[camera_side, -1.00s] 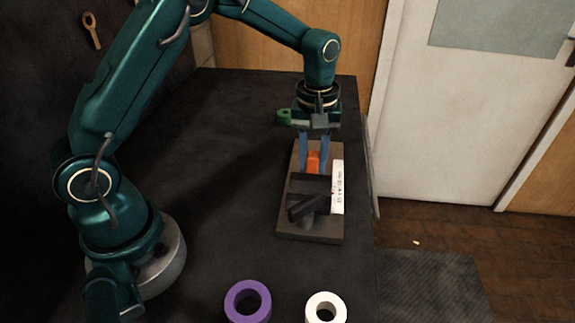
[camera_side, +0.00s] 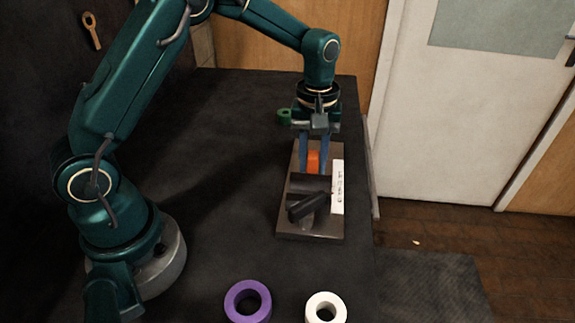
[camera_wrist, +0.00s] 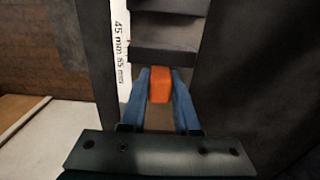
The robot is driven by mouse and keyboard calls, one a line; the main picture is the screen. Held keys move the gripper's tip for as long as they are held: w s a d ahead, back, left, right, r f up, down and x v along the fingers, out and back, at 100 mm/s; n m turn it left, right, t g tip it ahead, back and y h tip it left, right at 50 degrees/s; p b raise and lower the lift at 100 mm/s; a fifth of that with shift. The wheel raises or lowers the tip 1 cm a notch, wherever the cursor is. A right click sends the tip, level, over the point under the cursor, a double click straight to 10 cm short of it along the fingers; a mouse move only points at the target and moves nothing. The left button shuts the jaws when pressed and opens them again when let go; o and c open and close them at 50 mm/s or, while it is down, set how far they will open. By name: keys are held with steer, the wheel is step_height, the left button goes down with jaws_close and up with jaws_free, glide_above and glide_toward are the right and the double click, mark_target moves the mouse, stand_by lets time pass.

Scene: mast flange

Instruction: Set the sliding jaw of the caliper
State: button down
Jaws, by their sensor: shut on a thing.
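The caliper's base plate (camera_side: 310,228) lies on the dark bench. A black lever-like part (camera_side: 308,206) lies in front of the blocks.
A purple ring (camera_side: 248,301) and a white ring (camera_side: 326,308) lie at the bench's front. The bench left of the plate is clear. The bench's right edge is close to the plate. A wrench-like tool (camera_side: 91,31) hangs on the wall.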

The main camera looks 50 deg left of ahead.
stand_by(0.3)
steer(key=shift+w+a, duration=1.65)
steer(key=c, duration=0.6)
jaws_free()
steer(key=shift+c, duration=0.2)
steer(key=shift+r, duration=0.15)
steer(key=shift+r, duration=2.45)
